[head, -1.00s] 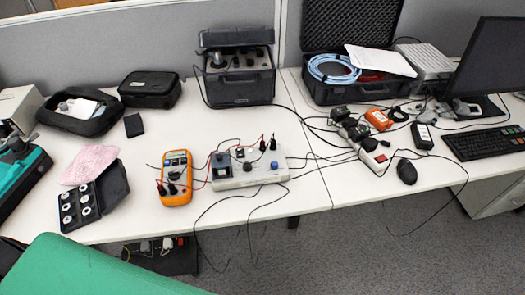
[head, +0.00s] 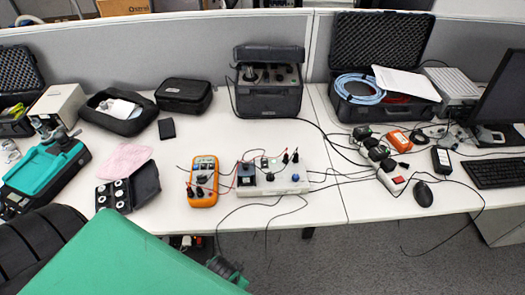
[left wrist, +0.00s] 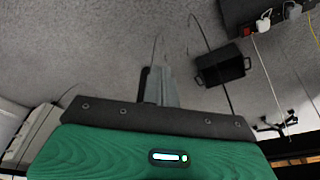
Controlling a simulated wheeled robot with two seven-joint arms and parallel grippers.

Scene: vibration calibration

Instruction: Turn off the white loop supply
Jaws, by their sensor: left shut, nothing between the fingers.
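The white loop supply (head: 298,184) is a low white box with knobs and a blue button on the desk, with red and black leads running from it. It stands right of the orange multimeter (head: 203,188). I cannot read its switch position. My left gripper (left wrist: 160,85) shows as grey fingers beyond the green arm cover in the left wrist view. It is shut, empty and over the floor, away from the supply. In the head view my green arm part fills the lower left. My right gripper is not in view.
A white power strip (head: 391,180) with a red switch and several black adapters lies right of the supply. A black mouse (head: 423,194) is beside it. Loose cables hang over the desk's front edge. In the left wrist view a black box (left wrist: 222,66) is under the desk.

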